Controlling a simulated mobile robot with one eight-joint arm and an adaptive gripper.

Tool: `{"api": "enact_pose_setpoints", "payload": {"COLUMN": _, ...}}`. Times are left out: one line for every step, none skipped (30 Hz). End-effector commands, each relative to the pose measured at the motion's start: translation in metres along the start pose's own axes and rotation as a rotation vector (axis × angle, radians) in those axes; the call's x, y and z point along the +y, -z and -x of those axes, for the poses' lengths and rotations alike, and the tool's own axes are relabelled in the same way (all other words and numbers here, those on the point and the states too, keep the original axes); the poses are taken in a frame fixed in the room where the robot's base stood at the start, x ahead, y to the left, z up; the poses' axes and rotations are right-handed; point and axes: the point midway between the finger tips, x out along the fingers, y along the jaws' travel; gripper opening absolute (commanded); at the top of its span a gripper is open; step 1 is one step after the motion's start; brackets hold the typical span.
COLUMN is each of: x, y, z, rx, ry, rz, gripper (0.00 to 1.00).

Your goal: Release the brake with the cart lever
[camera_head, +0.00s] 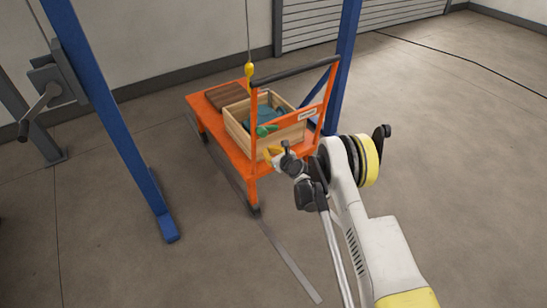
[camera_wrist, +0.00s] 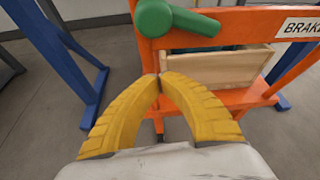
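The cart (camera_head: 208,116) is orange with a push handle frame. Its lever (camera_head: 265,130) is green with a rounded knob and sits on the cart's near end frame. In the wrist view the green lever (camera_wrist: 176,19) points right from its knob, just above my fingertips. My gripper (camera_wrist: 160,76) has yellow fingers whose tips meet, with nothing visible between them. The tips are in front of the orange frame, below the lever; I cannot tell if they touch the frame. In the head view my gripper (camera_head: 268,153) is just below the lever. A white "BRAKE" label (camera_wrist: 301,27) is on the crossbar right of the lever.
A wooden crate (camera_head: 236,122) with blue-green contents and a brown slatted item (camera_head: 225,95) sit on the cart. A yellow hook (camera_head: 249,70) hangs on a cable above. Blue posts (camera_head: 115,130) stand on both sides. A floor strip (camera_head: 290,262) runs toward the cart. Floor at right is clear.

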Motion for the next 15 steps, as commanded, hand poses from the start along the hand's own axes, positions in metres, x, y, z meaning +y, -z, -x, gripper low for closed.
{"api": "enact_pose_setpoints", "payload": {"x": 0.002, "y": 0.004, "z": -0.013, "rx": -0.001, "ry": -0.001, "rz": 0.0, "gripper": 0.0}}
{"api": "enact_pose_setpoints", "payload": {"x": 0.002, "y": 0.004, "z": -0.019, "rx": -0.001, "ry": -0.001, "rz": 0.0, "gripper": 0.0}}
{"api": "enact_pose_setpoints", "payload": {"x": 0.001, "y": 0.004, "z": -0.027, "rx": 0.0, "ry": -0.001, "rz": 0.0, "gripper": 0.0}}
{"api": "enact_pose_setpoints", "payload": {"x": 0.001, "y": 0.003, "z": -0.033, "rx": 0.0, "ry": -0.001, "rz": 0.001, "gripper": 0.0}}
{"api": "enact_pose_setpoints", "payload": {"x": 0.0, "y": -0.009, "z": -0.026, "rx": 0.0, "ry": 0.0, "rz": 0.0, "gripper": 0.0}}
{"api": "enact_pose_setpoints", "payload": {"x": 0.0, "y": -0.017, "z": -0.022, "rx": 0.0, "ry": 0.0, "rz": 0.0, "gripper": 0.0}}
{"api": "enact_pose_setpoints", "payload": {"x": 0.0, "y": -0.022, "z": -0.02, "rx": 0.0, "ry": 0.0, "rz": 0.0, "gripper": 0.0}}
{"api": "enact_pose_setpoints", "payload": {"x": 0.0, "y": -0.025, "z": -0.019, "rx": 0.0, "ry": 0.0, "rz": 0.0, "gripper": 0.0}}
{"api": "enact_pose_setpoints", "payload": {"x": 0.0, "y": -0.026, "z": -0.018, "rx": 0.0, "ry": 0.0, "rz": 0.0, "gripper": 0.0}}
{"api": "enact_pose_setpoints", "payload": {"x": 0.0, "y": -0.028, "z": -0.018, "rx": 0.0, "ry": 0.0, "rz": 0.0, "gripper": 0.0}}
{"api": "enact_pose_setpoints", "payload": {"x": 0.0, "y": -0.03, "z": -0.017, "rx": 0.0, "ry": 0.0, "rz": 0.0, "gripper": 0.0}}
{"api": "enact_pose_setpoints", "payload": {"x": 0.0, "y": -0.033, "z": -0.016, "rx": 0.0, "ry": 0.0, "rz": 0.0, "gripper": 0.0}}
{"api": "enact_pose_setpoints", "payload": {"x": 0.0, "y": -0.034, "z": -0.015, "rx": 0.0, "ry": 0.0, "rz": 0.0, "gripper": 0.0}}
{"api": "enact_pose_setpoints", "payload": {"x": 0.0, "y": -0.035, "z": -0.015, "rx": 0.0, "ry": 0.0, "rz": 0.0, "gripper": 0.0}}
{"api": "enact_pose_setpoints", "payload": {"x": 0.0, "y": -0.037, "z": -0.014, "rx": 0.0, "ry": 0.0, "rz": 0.0, "gripper": 0.0}}
